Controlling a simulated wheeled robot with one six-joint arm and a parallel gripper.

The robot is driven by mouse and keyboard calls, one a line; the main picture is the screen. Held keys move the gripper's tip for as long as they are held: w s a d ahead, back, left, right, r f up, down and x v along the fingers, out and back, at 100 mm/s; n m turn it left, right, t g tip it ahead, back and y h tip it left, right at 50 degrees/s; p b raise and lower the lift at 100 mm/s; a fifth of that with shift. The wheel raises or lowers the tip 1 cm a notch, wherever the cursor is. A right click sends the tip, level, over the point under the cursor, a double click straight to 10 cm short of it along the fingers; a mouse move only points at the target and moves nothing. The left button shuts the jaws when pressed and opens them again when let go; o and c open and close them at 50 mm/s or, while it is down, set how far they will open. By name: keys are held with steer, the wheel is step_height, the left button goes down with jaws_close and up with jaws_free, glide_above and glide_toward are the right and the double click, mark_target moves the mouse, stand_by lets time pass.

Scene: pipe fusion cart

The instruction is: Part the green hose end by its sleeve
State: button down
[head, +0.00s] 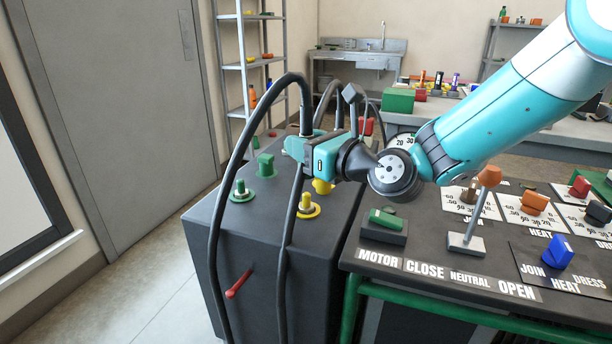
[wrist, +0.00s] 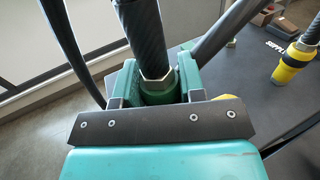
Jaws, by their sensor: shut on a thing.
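My gripper (head: 303,150) is over the dark cabinet, left of the control panel. In the wrist view its two jaws (wrist: 157,92) are shut on the green hose end (wrist: 158,86), around its green sleeve below a metal nut. A black hose (wrist: 142,35) runs up from that nut; it also rises from the gripper in the head view (head: 305,105). The jaws hide the green end in the head view. I cannot tell whether it is still joined to a fitting below. Two green fittings (head: 242,190) (head: 266,166) without hoses stand on the cabinet (head: 215,225) to the left.
A yellow hose end (head: 308,206) with its hose stands in front of the gripper, and shows at right in the wrist view (wrist: 296,62). Another yellow fitting (head: 322,187) is close behind it. A red lever (head: 238,284) sticks out of the cabinet front. The control panel (head: 400,285) borders the right.

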steer(key=shift+r+p, duration=4.2)
steer(key=shift+p, duration=0.35)
steer(key=shift+f, duration=0.1)
